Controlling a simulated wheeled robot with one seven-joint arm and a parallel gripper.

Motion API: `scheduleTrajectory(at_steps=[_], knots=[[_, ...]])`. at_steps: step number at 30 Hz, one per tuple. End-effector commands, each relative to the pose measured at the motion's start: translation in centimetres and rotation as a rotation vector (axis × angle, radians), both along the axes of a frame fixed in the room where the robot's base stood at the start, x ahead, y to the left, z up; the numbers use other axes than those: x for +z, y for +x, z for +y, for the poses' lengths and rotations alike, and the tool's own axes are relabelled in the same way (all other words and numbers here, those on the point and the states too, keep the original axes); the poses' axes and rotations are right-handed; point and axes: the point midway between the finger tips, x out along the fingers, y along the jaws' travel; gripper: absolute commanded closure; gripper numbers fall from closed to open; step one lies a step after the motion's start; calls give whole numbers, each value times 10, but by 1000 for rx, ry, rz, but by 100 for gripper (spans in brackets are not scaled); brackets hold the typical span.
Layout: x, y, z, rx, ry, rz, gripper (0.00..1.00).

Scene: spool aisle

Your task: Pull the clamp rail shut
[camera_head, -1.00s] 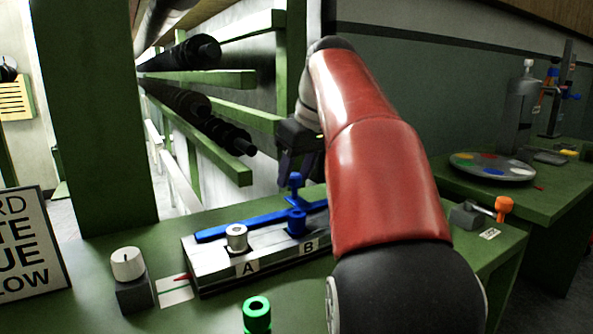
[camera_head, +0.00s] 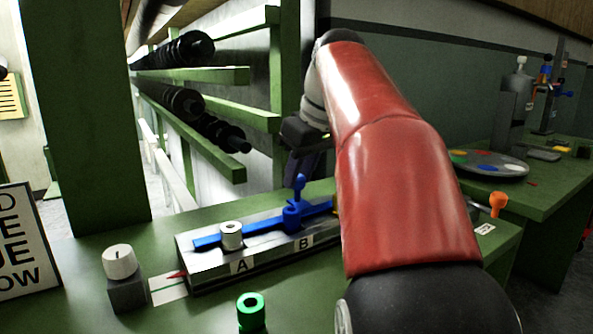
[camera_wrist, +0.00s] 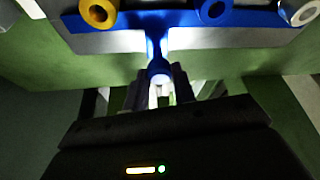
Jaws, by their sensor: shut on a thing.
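The blue clamp rail (camera_head: 265,224) lies along the top of a grey block labelled A and B (camera_head: 222,262). A silver spool (camera_head: 231,237) at A and a blue spool (camera_head: 291,217) near B stand at the rail. In the wrist view the rail (camera_wrist: 185,17) meets a yellow spool (camera_wrist: 98,12), the blue spool and the silver spool (camera_wrist: 300,10). The rail's upright blue handle (camera_head: 299,185) runs to my gripper (camera_wrist: 160,92), which is shut on it. In the head view my gripper's fingers (camera_head: 303,166) are partly dark, and my red arm hides the block's right end.
A green spool (camera_head: 251,311) and a white knob on a dark base (camera_head: 120,264) stand on the green bench in front. An orange-knobbed lever (camera_head: 498,203) is at right. A green post and rack with dark rollers (camera_head: 185,102) stand behind.

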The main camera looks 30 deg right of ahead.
Motion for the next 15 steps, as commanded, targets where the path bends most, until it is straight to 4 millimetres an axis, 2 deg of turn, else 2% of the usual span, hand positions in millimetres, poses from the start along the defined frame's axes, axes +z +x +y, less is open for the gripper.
scheduleTrajectory(at_steps=[1, 2, 6, 15], knots=[[0, -2, 0, -1, 1, 7, 100], [0, -2, 0, -1, 1, 7, 70], [0, -2, 0, -1, 1, 6, 52], [2, -2, 0, -1, 0, 4, 52]])
